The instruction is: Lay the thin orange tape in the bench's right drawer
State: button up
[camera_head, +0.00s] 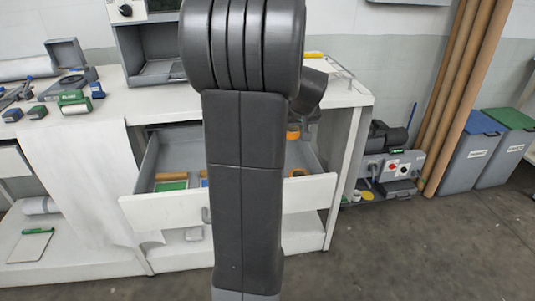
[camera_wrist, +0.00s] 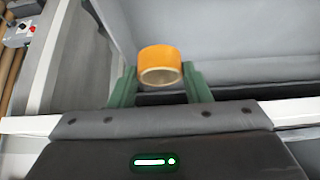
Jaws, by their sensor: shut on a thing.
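My gripper (camera_wrist: 158,78) is shut on an orange tape roll (camera_wrist: 164,60), held between its two green fingers in the wrist view. Grey drawer walls (camera_wrist: 225,30) surround that view. In the head view, the bench's drawer (camera_head: 309,194) is pulled open, with a white front and grey inside. My arm hides its middle and most of my gripper. One orange piece (camera_head: 293,132) shows beside my arm near the drawer's back. Another orange ring (camera_head: 298,172) shows lower, at the drawer's right side; I cannot tell how it rests.
The drawer's left part holds a green item (camera_head: 172,186) and a tan roll (camera_head: 172,176). A white sheet (camera_head: 80,180) hangs over the bench front. Long brown tubes (camera_head: 462,90) and two bins (camera_head: 470,150) stand at the right. The floor in front is clear.

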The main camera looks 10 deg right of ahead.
notch_tip(320, 180, down, 9)
jog(key=shift+f+b, duration=0.2)
jog(key=shift+b, duration=0.65)
jog(key=shift+r, duration=0.1)
jog(key=o, duration=0.6)
jog(key=shift+c, duration=0.2)
jog(key=shift+o, duration=0.6)
jog(key=shift+r, duration=0.1)
jog(key=p+v, duration=0.2)
jog(key=v, duration=1)
